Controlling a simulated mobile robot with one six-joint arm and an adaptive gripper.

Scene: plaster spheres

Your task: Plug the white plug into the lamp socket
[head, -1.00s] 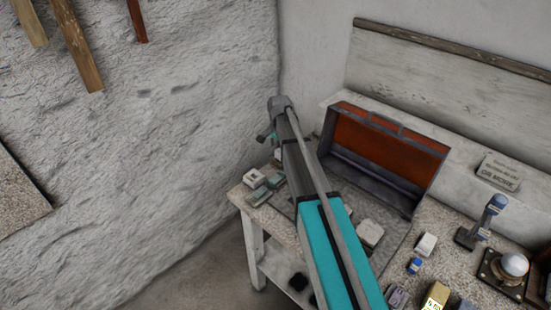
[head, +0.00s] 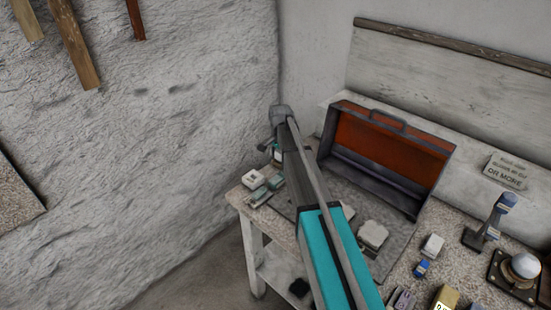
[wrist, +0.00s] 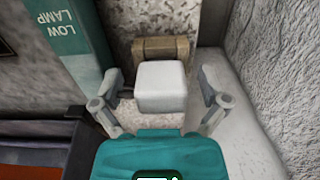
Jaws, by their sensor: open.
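In the wrist view the white plug (wrist: 161,86), a rounded white block, sits between the two fingers of my gripper (wrist: 161,97). The fingers stand apart with gaps on both sides of it. A tan-brown block (wrist: 160,48) is just beyond the plug; I cannot tell whether it is the socket or whether the plug touches it. A teal panel (wrist: 72,40) reading "LOW LAMP" is at upper left. In the head view my gripper (head: 268,147) is small and partly hidden at the far end of my arm, above the table's left corner.
An open case (head: 385,150) with an orange-red lining stands on the table behind my arm. White and grey-green blocks (head: 254,179) lie at the left corner. A blue-handled tool (head: 490,222) and a dome-topped device (head: 522,268) stand at right. A rough wall (head: 150,150) rises at left.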

